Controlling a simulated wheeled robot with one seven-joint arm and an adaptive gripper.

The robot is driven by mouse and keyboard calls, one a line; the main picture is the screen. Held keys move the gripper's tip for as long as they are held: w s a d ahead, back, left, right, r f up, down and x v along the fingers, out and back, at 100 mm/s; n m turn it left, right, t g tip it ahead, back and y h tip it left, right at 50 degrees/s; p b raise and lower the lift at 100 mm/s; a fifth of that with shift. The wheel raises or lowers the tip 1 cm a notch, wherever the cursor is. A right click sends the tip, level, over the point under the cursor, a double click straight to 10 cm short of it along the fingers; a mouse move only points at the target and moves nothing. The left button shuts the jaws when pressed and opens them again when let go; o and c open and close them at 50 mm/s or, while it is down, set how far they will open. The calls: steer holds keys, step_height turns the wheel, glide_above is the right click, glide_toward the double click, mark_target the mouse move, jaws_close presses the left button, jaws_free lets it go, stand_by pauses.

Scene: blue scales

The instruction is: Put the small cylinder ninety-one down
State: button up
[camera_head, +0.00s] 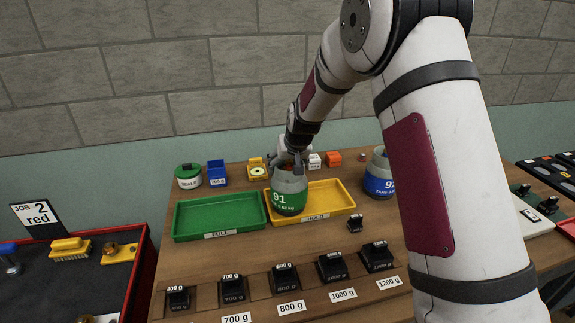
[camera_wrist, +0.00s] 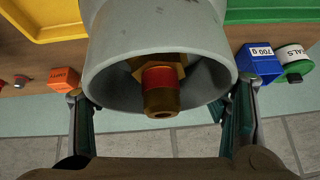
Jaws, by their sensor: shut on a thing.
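The small grey cylinder 91 (camera_head: 289,201) has a green band marked 91 and stands upright at the left part of the yellow HOLD tray (camera_head: 335,200). I cannot tell whether its base touches the tray floor. My gripper (camera_head: 290,163) is shut on its upper end from above. In the wrist view the cylinder (camera_wrist: 100,45) fills the middle between my fingers (camera_wrist: 162,100), its open collar showing a brass valve with a red band. The green FULL tray (camera_head: 219,216) lies empty to the left. The cylinder hides part of the yellow tray.
A second cylinder 92 (camera_head: 379,184) with a blue band stands to the right, partly behind my arm. A seals tub (camera_head: 189,177), a blue box (camera_head: 216,174) and an orange block (camera_head: 333,159) stand behind the trays. Several black weights (camera_head: 285,279) line the front.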

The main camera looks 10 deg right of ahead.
stand_by(0.3)
steer(key=o, duration=1.9)
steer(key=shift+f, duration=0.2)
steer(key=shift+o, duration=0.2)
steer(key=shift+r, duration=0.2)
steer(key=v, duration=1.2)
steer(key=s+r, duration=0.6)
steer(key=s, duration=0.3)
steer(key=s+d+r+g, duration=0.1)
steer(key=s+r, duration=0.1)
steer(key=s, duration=2.6)
steer(key=shift+s+d+n, duration=0.15)
steer(key=shift+s+n, duration=0.25)
